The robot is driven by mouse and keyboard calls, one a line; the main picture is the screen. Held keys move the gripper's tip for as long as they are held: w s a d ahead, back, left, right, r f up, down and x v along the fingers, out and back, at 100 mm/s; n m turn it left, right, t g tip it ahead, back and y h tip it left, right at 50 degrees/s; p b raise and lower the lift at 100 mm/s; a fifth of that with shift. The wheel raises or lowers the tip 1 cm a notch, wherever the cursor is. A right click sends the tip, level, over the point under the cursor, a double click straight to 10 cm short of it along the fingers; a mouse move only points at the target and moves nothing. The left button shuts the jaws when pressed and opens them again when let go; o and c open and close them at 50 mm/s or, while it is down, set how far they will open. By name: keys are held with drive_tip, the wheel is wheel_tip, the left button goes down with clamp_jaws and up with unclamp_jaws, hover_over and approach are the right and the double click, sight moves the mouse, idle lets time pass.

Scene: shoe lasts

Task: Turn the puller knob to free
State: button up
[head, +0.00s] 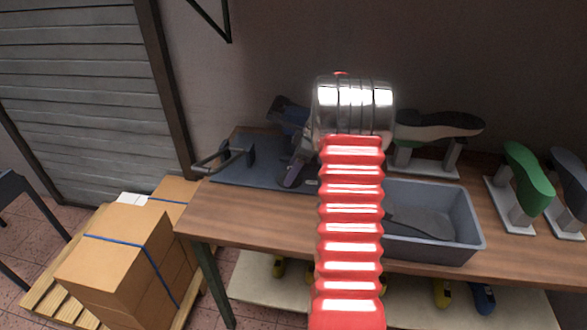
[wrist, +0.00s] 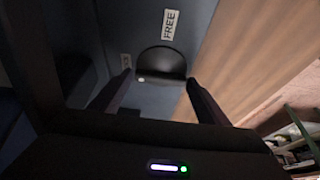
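The puller knob (wrist: 162,60) is a dark round knob on a blue-grey plate in the wrist view. A small white mark sits at its lower left edge. The mark points toward neither label clearly. My gripper (wrist: 159,78) is open, its dark fingers on either side of the knob's near edge. I cannot tell whether they touch it. In the head view my arm hides the knob.
A wooden bench (head: 260,228) carries a blue-grey base (head: 265,176) with a dark bar and disc (head: 248,155) at its left. A grey bin (head: 440,250) stands right of my arm. Shoe lasts, one green (head: 527,175), stand farther right. Cardboard boxes (head: 115,255) sit on a pallet at left.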

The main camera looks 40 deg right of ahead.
drive_tip(key=shift+d, duration=0.15)
drive_tip(key=c, duration=0.6)
drive_tip(key=shift+r+m, duration=0.1)
drive_tip(key=shift+m, duration=0.3)
drive_tip(key=m, duration=0.1)
drive_tip(key=m+t+h, duration=0.1)
drive_tip(key=m, duration=0.1)
drive_tip(key=shift+s+a, duration=0.1)
drive_tip(key=shift+a, duration=0.15)
drive_tip(key=m+h, duration=0.1)
drive_tip(key=m, duration=0.3)
drive_tip(key=shift+a+h, duration=0.15)
drive_tip(key=shift+h, duration=0.25)
drive_tip(key=shift+a+m+h, duration=0.15)
drive_tip(key=shift+m+h, duration=0.4)
drive_tip(key=shift+m, duration=0.8)
drive_tip(key=shift+a+m+h, duration=0.15)
drive_tip(key=shift+m+h, duration=0.4)
drive_tip(key=shift+m, duration=0.8)
drive_tip(key=shift+w+a+m+g+h, duration=0.15)
drive_tip(key=shift+m+g+h, duration=0.2)
drive_tip(key=shift+m, duration=0.7)
drive_tip(key=shift+w+a+m+g+h, duration=0.1)
drive_tip(key=shift+m+g+h, duration=0.2)
drive_tip(key=shift+m, duration=1.15)
drive_tip(key=o, duration=0.8)
drive_tip(key=shift+c, duration=0.2)
